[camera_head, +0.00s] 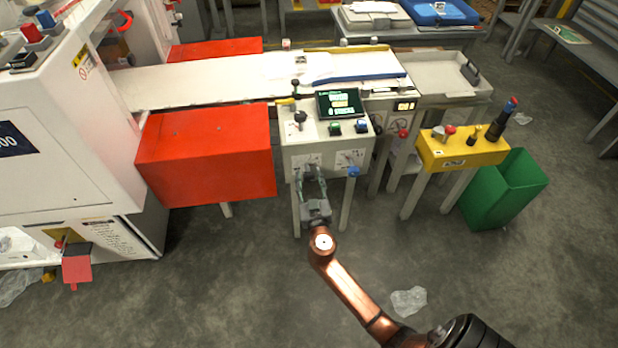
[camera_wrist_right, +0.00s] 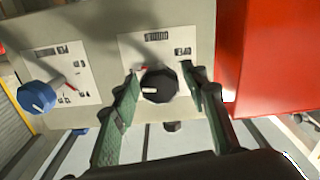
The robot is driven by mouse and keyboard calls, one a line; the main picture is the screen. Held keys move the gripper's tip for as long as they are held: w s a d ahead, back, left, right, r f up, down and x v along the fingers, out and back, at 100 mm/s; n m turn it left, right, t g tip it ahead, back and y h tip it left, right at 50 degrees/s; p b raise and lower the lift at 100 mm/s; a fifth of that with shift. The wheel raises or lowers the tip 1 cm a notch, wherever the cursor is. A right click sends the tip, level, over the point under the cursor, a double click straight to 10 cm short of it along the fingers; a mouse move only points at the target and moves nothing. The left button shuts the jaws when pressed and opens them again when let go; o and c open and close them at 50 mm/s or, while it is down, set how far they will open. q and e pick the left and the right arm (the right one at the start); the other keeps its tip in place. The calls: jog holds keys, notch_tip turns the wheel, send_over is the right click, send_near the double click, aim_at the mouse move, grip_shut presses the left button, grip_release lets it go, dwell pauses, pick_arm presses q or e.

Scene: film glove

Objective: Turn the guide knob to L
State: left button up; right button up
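A black knob (camera_wrist_right: 160,86) with a white mark sits on a white labelled plate (camera_wrist_right: 128,47) on the front of the grey control box (camera_head: 322,133). In the right wrist view the mark points left; the plate's lettering is too small to read. My right gripper (camera_head: 309,175) is in front of the box, and its green fingers (camera_wrist_right: 160,75) stand on either side of the black knob, with a small gap visible. A blue knob (camera_wrist_right: 37,97) is on a neighbouring plate; it also shows in the head view (camera_head: 353,172). My left gripper is out of view.
A red box (camera_head: 205,155) stands close left of the control box. A yellow panel (camera_head: 463,150) with buttons and a green bin (camera_head: 505,190) are to the right. A display (camera_head: 339,103) and buttons are on top. The floor in front is mostly clear.

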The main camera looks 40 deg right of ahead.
jog(key=c, duration=0.9)
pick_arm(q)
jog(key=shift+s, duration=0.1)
pick_arm(e)
jog(key=shift+n, duration=0.4)
jog(key=n, duration=0.2)
jog(key=shift+n, duration=2.2)
jog(key=n, duration=0.2)
jog(key=shift+n, duration=1.2)
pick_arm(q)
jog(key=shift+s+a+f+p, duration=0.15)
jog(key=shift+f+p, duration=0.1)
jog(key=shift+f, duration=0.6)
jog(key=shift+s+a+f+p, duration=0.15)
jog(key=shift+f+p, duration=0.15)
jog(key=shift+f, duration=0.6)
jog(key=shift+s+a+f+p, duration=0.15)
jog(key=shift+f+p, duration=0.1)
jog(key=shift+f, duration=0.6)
pick_arm(e)
jog(key=shift+a+n, duration=0.1)
jog(key=shift+n, duration=1.9)
